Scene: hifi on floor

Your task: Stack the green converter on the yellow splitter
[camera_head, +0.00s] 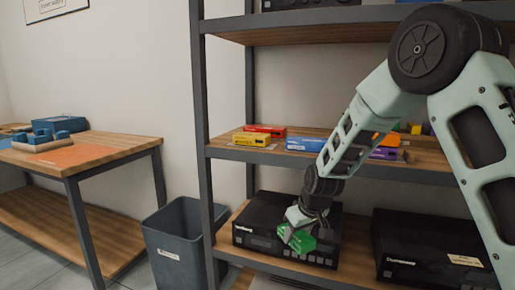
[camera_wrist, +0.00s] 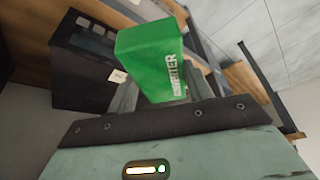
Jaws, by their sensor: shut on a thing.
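The green converter (camera_head: 298,239) is a small green box held in my gripper (camera_head: 296,222), in front of a black device on the lower shelf. In the wrist view the green converter (camera_wrist: 152,58) stands out beyond the jaws, with white lettering along its side. My gripper (camera_wrist: 155,98) is shut on it. A yellow box (camera_head: 251,139), which looks like the yellow splitter, lies on the middle shelf at the left, in front of a red box (camera_head: 265,130). The gripper is below and to the right of it. The label on the yellow box is too small to read.
The middle shelf (camera_head: 222,154) also holds blue, purple and orange boxes, partly behind my arm. Black devices (camera_head: 262,222) stand on the lower shelf. A grey bin (camera_head: 180,250) and a wooden table (camera_head: 100,150) are at the left. A dark upright post (camera_head: 200,120) borders the shelf.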

